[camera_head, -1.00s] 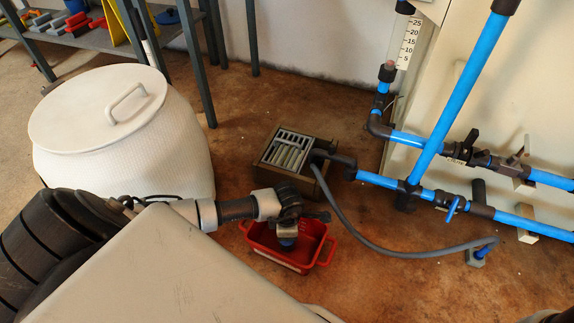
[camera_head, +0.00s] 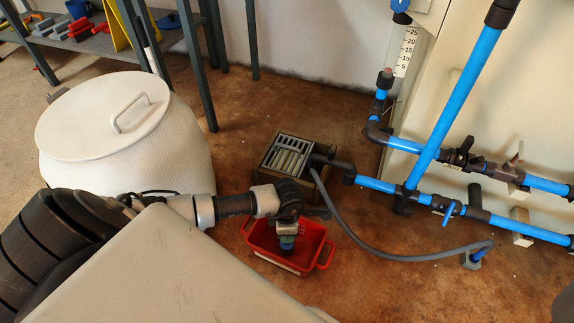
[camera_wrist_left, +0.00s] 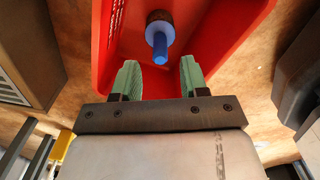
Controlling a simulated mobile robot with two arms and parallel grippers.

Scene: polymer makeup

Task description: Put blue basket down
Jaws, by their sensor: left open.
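A red basket (camera_head: 262,238) with side handles stands on the floor; I see no blue basket. My left gripper (camera_head: 287,245) points down into it. In the left wrist view, the green fingers (camera_wrist_left: 160,80) are spread apart and empty. A small part with a brown collar and blue stem (camera_wrist_left: 160,42) lies just beyond the fingertips, inside the red basket (camera_wrist_left: 215,65). It is apart from both fingers. In the head view the gripper mostly hides this part. My right gripper does not show.
A floor drain box with a grate (camera_head: 288,155) is behind the basket, with a grey hose (camera_head: 345,228) curving to its right. A white lidded barrel (camera_head: 125,140) stands left. Blue pipes (camera_head: 440,130) run along the right. Open floor lies right of the basket.

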